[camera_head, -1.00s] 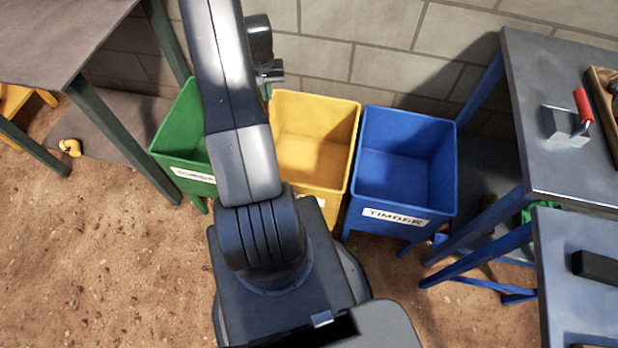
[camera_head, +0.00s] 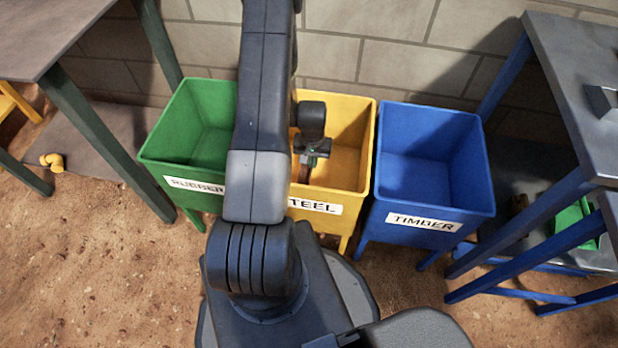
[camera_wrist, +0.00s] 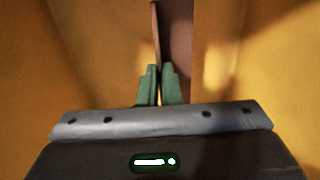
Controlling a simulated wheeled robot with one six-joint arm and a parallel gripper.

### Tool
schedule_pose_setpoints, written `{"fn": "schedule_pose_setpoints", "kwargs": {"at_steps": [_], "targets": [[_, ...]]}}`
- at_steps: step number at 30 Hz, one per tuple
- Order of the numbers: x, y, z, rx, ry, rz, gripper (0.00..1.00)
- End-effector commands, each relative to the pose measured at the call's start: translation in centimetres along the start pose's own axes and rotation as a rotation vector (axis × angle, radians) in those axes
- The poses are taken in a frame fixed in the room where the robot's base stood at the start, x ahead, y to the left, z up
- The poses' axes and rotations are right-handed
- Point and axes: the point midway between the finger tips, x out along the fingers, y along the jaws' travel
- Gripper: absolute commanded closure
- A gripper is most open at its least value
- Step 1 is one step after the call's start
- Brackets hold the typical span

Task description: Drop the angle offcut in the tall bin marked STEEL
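The yellow bin (camera_head: 345,115) has a label reading STEEL, partly covered by my arm in the head view. My gripper (camera_head: 313,150) is over its opening, pointing down. In the wrist view my gripper (camera_wrist: 160,88) has its green fingers close together on the angle offcut (camera_wrist: 176,40), a brown piece with a thin upright edge. Yellow bin walls (camera_wrist: 245,70) surround it there. In the head view the offcut (camera_head: 303,172) shows as a small brown piece below the gripper, inside the bin's outline. Its lower end is hard to make out.
A green bin (camera_head: 165,135) marked RUBBER stands close on the left. A blue bin (camera_head: 480,165) marked TIMBER stands close on the right. A block wall (camera_head: 400,60) is behind. Tables stand at left (camera_head: 60,35) and right (camera_head: 560,50).

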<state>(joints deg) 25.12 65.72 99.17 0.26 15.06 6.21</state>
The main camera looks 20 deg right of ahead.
Motion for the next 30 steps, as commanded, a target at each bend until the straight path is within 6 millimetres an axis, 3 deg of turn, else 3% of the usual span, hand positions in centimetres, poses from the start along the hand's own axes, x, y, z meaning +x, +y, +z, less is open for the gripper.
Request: {"fn": "schedule_pose_setpoints", "kwargs": {"at_steps": [3, 11, 17, 29, 30], "targets": [[2.5, 0.0, 0.1, 0.000, -0.002, 0.000, 1.00], [4.6, 0.0, 0.0, -0.001, -0.001, 0.000, 1.00], [7.4, 0.0, 0.0, -0.001, -0.001, 0.000, 1.00], [7.9, -0.1, 0.0, -0.001, 0.000, 0.000, 1.00], [7.8, -0.1, 0.0, -0.001, 0.000, 0.000, 0.88]]}}
